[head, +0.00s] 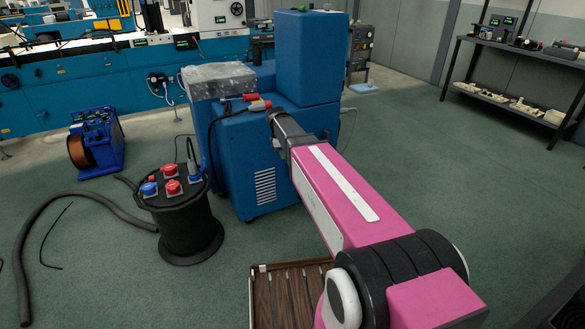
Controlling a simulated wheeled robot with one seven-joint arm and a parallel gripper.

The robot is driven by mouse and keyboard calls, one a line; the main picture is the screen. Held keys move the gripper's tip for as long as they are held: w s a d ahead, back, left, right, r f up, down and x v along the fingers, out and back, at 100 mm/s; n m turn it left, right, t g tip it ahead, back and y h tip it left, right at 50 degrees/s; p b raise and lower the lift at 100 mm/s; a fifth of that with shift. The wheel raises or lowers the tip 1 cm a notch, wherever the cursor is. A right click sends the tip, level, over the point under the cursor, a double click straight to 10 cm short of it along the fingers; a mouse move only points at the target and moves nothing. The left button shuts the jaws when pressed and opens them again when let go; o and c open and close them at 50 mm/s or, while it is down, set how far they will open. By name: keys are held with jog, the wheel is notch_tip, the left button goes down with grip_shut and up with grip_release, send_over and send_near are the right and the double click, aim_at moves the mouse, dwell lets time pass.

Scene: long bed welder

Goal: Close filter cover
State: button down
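A blue cabinet machine (235,160) stands in the middle of the head view, with a louvred vent low on its front and a taller blue box (310,60) at its back right. A greyish, shiny block or cover (218,80) sits at its upper left. I cannot tell which part is the filter cover, or how far open it is. My pink arm reaches forward to the machine's right front. Its dark end, my gripper (276,114), is close to the machine's top edge. The fingers are not distinct, and contact cannot be told.
Red-handled tools (258,105) and a black cable lie on the machine's top. A black drum with sockets (180,215) stands front left, a thick hose (80,200) and a blue wire spool unit (96,143) further left. A brown slatted thing (280,295) is below my arm. Right floor is clear before shelving (520,55).

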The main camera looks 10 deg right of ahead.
jog(key=d+f, duration=0.5)
jog(key=f, duration=0.6)
jog(key=shift+f, duration=0.15)
jog(key=shift+n, duration=0.3)
